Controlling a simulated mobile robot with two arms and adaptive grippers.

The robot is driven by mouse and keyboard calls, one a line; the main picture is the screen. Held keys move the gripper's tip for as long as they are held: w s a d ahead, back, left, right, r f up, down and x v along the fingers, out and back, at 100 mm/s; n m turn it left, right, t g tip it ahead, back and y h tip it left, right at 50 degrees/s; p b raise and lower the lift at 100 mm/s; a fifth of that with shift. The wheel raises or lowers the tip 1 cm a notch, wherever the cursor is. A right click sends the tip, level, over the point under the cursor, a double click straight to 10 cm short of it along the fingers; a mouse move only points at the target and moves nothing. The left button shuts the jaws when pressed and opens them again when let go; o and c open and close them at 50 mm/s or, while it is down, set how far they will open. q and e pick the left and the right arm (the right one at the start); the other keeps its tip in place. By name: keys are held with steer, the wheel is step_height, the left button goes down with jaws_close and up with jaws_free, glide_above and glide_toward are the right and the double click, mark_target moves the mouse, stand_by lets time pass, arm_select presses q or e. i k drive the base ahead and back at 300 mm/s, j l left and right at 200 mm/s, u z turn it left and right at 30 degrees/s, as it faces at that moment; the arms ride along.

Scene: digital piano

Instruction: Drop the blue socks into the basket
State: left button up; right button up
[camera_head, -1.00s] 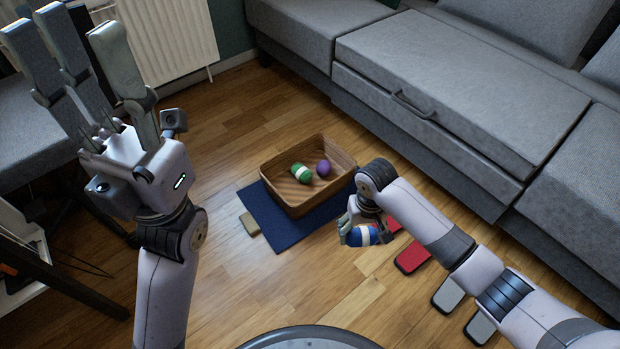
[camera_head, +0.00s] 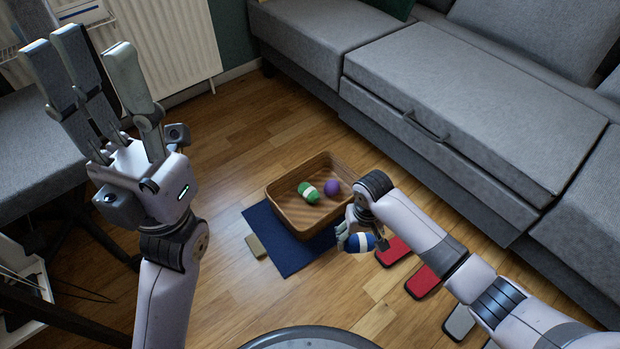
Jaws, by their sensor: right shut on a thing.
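The blue socks (camera_head: 360,243) are a rolled blue bundle with a white band. My right gripper (camera_head: 358,238) is shut on them, just outside the near right corner of the basket.
The blue mat (camera_head: 290,257) has a small tan block (camera_head: 256,246) at its left edge. Red pads (camera_head: 422,283) and grey pads (camera_head: 459,322) lie on the floor at the right. A grey sofa (camera_head: 470,110) runs along the right, and a radiator (camera_head: 160,45) stands at the back left.

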mark_target(320, 216)
steer(key=i+j, duration=0.2)
steer(key=i, duration=0.25)
steer(key=i+j, duration=0.2)
steer(key=i, duration=0.2)
